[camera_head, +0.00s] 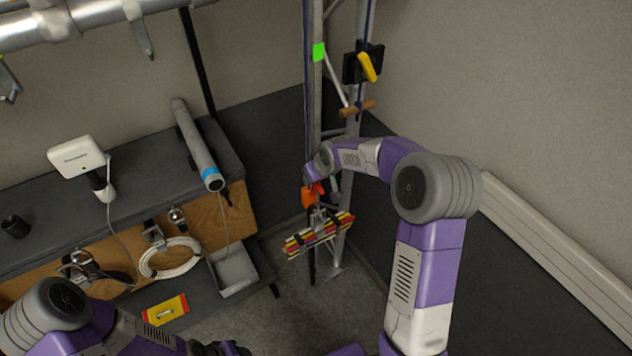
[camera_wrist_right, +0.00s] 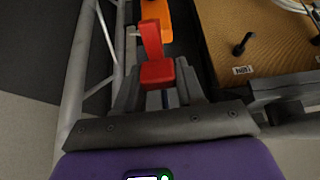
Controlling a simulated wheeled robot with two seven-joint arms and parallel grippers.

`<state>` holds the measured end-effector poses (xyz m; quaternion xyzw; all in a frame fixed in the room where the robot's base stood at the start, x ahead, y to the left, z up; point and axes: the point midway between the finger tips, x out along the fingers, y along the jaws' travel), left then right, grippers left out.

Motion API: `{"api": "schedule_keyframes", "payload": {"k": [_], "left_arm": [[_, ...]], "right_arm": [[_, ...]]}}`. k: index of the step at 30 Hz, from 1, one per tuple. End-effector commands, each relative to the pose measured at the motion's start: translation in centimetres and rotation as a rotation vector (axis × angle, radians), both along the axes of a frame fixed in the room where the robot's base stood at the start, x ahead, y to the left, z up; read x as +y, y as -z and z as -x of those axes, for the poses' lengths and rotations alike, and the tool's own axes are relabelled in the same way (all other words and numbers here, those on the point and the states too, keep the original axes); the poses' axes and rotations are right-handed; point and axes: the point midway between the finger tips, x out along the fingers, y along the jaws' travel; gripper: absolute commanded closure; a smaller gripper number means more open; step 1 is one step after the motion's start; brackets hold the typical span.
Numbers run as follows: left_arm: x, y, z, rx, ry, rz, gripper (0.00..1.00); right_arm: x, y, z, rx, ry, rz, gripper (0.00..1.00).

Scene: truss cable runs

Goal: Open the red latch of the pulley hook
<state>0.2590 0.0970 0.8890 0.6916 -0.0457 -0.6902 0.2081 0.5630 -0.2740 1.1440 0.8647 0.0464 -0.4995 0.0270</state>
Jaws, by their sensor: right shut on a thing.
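The red latch (camera_wrist_right: 152,42) stands up between my right gripper's fingers (camera_wrist_right: 158,90) in the right wrist view, and the fingers are shut on its red block-like base. An orange part (camera_wrist_right: 156,16), seemingly the pulley hook's body, lies just beyond it. In the head view the orange-red hook (camera_head: 309,198) hangs beside the truss, with my right gripper (camera_head: 322,186) at it; the latch itself is too small to tell there. My left gripper (camera_head: 225,348) is partly cut off at the bottom edge, far from the hook, and its fingers are unclear.
A bundle of red, yellow and black bars (camera_head: 318,236) hangs below the hook. The truss upright (camera_head: 313,110) stands close to it. Floor at front centre is clear.

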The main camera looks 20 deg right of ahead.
Motion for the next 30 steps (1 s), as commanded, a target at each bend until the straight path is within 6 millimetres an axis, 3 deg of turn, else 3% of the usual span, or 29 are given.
{"api": "schedule_keyframes", "payload": {"k": [10,29,30], "left_arm": [[-0.01,0.88,0.00,0.000,0.000,0.000,0.57],[0.00,0.97,0.00,0.000,0.000,0.000,0.57],[0.00,0.97,0.00,0.000,0.000,0.000,0.57]], "right_arm": [[0.29,0.01,-0.95,-0.006,-0.003,-0.001,1.00],[0.38,0.19,-0.96,0.001,-0.003,-0.001,1.00],[0.37,0.19,-0.95,0.001,-0.003,-0.001,0.56]]}}
